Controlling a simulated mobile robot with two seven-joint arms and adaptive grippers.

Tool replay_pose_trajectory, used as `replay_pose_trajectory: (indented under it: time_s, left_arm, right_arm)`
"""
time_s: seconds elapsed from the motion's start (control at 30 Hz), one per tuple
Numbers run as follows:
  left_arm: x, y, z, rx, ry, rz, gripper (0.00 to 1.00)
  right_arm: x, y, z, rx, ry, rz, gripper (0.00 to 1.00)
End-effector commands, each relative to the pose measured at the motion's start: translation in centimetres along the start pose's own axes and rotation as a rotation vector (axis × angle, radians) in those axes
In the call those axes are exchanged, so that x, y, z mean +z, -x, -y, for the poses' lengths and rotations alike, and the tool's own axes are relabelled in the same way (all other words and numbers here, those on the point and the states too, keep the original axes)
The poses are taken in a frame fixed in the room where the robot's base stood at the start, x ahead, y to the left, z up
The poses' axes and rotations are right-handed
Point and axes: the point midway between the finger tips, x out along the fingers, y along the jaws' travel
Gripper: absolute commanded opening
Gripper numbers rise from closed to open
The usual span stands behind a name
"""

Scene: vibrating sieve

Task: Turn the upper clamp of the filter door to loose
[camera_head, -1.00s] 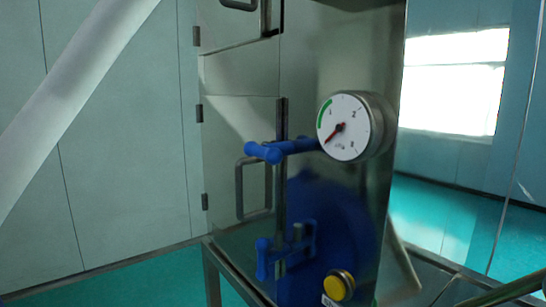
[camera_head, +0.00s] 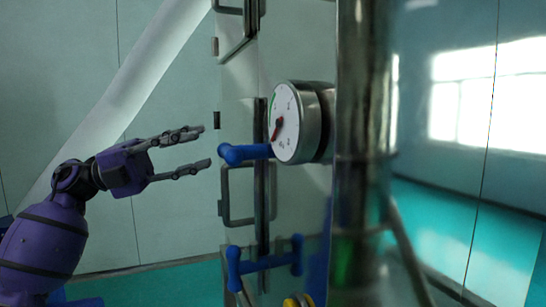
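The upper clamp (camera_head: 243,153) is a blue bar with a rounded knob at its left end, on the metal edge of the cabinet. Its right part is hidden behind the round gauge. The lower blue clamp (camera_head: 264,263) sits below it, with a crosspiece at each end. The filter door (camera_head: 240,200) has a grey handle between the two clamps. My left gripper (camera_head: 207,148) is open and empty. Its two fingers point right toward the upper clamp's knob, and a small gap shows between them and the knob. My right gripper is not in view.
The pressure gauge (camera_head: 287,122) juts out just right of the upper clamp. A thick metal post (camera_head: 358,150) stands in front on the right. A yellow button (camera_head: 298,300) shows at the bottom edge. The space left of the clamps holds only my arm.

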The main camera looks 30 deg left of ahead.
Motion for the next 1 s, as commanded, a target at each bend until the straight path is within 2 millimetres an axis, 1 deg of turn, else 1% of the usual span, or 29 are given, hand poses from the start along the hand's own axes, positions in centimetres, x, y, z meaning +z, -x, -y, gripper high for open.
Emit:
replay_pose_trajectory:
  time_s: [0.03,0.07,0.17,0.27,0.37,0.5,0.63,0.8,1.0]
  left_arm:
    - [-0.5,0.0,-0.8,0.032,0.021,-0.022,0.36]
    - [-0.8,0.0,-1.2,0.047,0.033,-0.033,0.36]
    - [-1.3,-0.4,-1.5,0.063,0.060,-0.053,0.36]
    - [-1.4,-1.5,-1.4,0.058,0.062,-0.053,0.36]
    - [-1.5,-3.2,-1.3,0.057,0.061,-0.055,0.36]
    - [-1.6,-5.5,-1.4,0.056,0.059,-0.054,0.36]
    - [-1.6,-7.0,-1.7,0.056,0.062,-0.053,0.36]
    - [-1.6,-7.8,-1.9,0.058,0.062,-0.051,0.36]
    - [-1.6,-7.8,-2.0,0.059,0.063,-0.050,0.36]
  right_arm:
    - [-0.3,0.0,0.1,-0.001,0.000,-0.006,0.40]
    - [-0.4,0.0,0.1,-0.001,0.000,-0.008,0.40]
    - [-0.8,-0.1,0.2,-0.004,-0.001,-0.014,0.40]
    - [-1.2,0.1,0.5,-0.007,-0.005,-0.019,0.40]
    - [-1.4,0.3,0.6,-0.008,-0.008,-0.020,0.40]
    - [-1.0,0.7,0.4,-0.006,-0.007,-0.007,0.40]
    - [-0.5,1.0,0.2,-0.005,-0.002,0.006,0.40]
    - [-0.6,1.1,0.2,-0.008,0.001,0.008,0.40]
    - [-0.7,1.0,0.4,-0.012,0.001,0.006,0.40]
